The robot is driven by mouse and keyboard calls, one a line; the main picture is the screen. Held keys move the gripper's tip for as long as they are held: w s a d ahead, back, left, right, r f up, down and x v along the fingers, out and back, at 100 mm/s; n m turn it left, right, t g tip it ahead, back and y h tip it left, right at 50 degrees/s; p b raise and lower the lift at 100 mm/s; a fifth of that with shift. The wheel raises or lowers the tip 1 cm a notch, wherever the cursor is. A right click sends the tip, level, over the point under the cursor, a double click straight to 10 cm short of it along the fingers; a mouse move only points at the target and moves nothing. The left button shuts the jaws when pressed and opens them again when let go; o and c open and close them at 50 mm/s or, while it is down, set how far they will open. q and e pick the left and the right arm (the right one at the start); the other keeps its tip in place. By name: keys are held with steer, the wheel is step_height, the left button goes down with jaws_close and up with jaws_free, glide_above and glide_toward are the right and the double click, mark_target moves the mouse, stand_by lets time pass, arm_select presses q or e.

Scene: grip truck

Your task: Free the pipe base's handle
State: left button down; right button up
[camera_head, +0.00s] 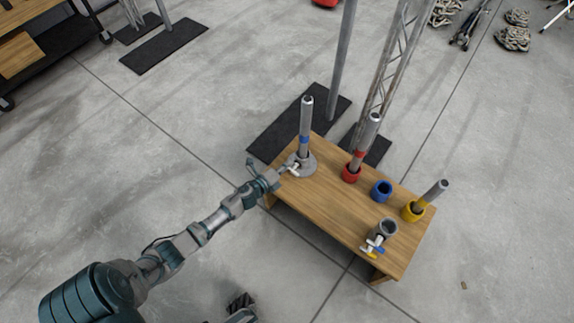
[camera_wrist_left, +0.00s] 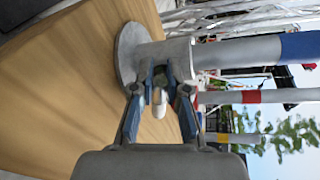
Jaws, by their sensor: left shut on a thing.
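The grey pipe base (camera_head: 307,167) stands at the left end of the wooden table, with a grey blue-banded pipe (camera_head: 306,120) upright in it. Its small white handle (camera_head: 295,169) sticks out on the side facing my left arm. My left gripper (camera_head: 284,171) is at this handle, shut on it. In the left wrist view the blue fingers (camera_wrist_left: 160,85) close around the white handle (camera_wrist_left: 159,104), beside the base's grey collar (camera_wrist_left: 174,51). The fingers partly hide the handle. My right gripper is not clearly in view.
On the wooden table (camera_head: 335,208) stand a red base (camera_head: 351,174) with a pipe, an empty blue ring (camera_head: 381,190), a yellow base (camera_head: 412,212) with a tilted pipe, and a grey base (camera_head: 386,227) with a handle.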

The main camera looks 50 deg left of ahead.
arm_select(q)
steer(key=shift+s+d+f, duration=0.1)
steer(key=shift+d+f, duration=0.1)
steer(key=shift+f, duration=0.15)
steer(key=c, duration=1.2)
jaws_free()
steer(key=shift+o, duration=0.2)
steer(key=shift+r, duration=0.15)
steer(key=v, duration=1.1)
steer(key=shift+s, duration=0.35)
steer(key=shift+o, duration=0.3)
